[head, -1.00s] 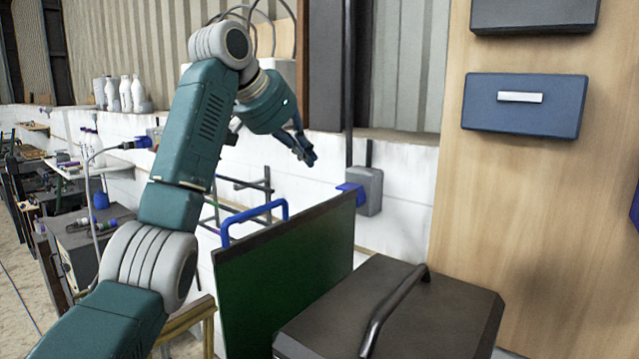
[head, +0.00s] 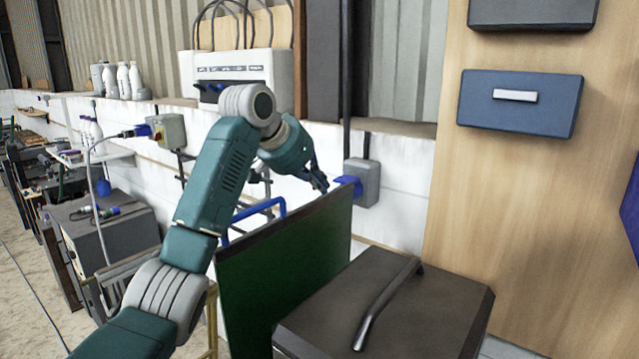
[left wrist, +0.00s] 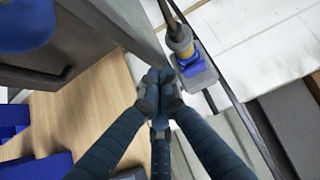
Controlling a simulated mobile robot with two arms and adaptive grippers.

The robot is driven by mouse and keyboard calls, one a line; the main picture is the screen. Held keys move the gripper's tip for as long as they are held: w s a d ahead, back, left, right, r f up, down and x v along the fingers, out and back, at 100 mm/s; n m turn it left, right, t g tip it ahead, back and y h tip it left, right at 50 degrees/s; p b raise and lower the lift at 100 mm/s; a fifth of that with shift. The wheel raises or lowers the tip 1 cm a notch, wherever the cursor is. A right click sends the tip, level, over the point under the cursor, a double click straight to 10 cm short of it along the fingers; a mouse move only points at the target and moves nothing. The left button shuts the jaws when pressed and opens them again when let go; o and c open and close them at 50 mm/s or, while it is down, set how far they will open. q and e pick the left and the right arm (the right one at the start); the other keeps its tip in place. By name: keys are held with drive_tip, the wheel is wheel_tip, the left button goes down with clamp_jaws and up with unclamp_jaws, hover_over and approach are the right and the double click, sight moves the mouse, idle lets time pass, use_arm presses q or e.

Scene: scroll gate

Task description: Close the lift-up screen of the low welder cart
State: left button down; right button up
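The lift-up screen (head: 285,275) is a green panel with a dark frame. It stands upright in the head view, with a blue tubular handle (head: 250,215) at its far left. My left gripper (head: 320,183) is just beyond the screen's top edge, close to its far upper corner. In the left wrist view its fingers (left wrist: 158,80) converge with the tips together, holding nothing visible. Whether it touches the screen I cannot tell. The cart's lower part is largely hidden behind the screen and my left arm. My right gripper is not in view.
A dark box with a bar handle (head: 390,305) stands right of the screen. A grey wall socket with a blue plug (head: 362,183) is close behind my gripper. A wooden panel with a blue drawer-like box (head: 520,105) is at the right. A grey cabinet (head: 110,235) stands left.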

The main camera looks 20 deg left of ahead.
sight(318, 253)
use_arm(q)
wheel_tip(318, 253, down, 18)
drive_tip(key=b, duration=0.8)
drive_tip(key=shift+s+a, duration=0.1)
drive_tip(key=shift+s, duration=0.05)
wheel_tip(318, 253, down, 23)
drive_tip(key=b, duration=0.5)
